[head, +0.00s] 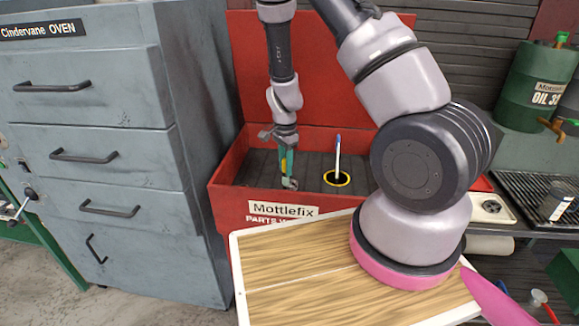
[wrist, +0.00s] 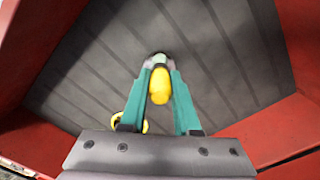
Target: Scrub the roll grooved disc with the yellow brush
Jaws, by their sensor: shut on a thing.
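My gripper (head: 288,180) points down into the red parts washer. Its teal fingers, also in the wrist view (wrist: 160,68), are shut on a yellow thing, which I take for the yellow brush (wrist: 160,86). Only a little yellow (head: 284,166) shows between the fingers in the head view. A small grey rounded part shows at the fingertips; I cannot tell if it belongs to the brush. No grooved disc shows clearly. A black round piece with a yellow rim (head: 337,184) lies on the washer floor to the right of my gripper; its rim is partly hidden in the wrist view (wrist: 118,120).
The red parts washer (head: 282,210) has raised walls around a dark ribbed floor (head: 250,172). A white stick with a blue tip (head: 338,155) stands upright at the black piece. A wooden board (head: 300,275) is in front. A grey oven cabinet (head: 100,150) stands left.

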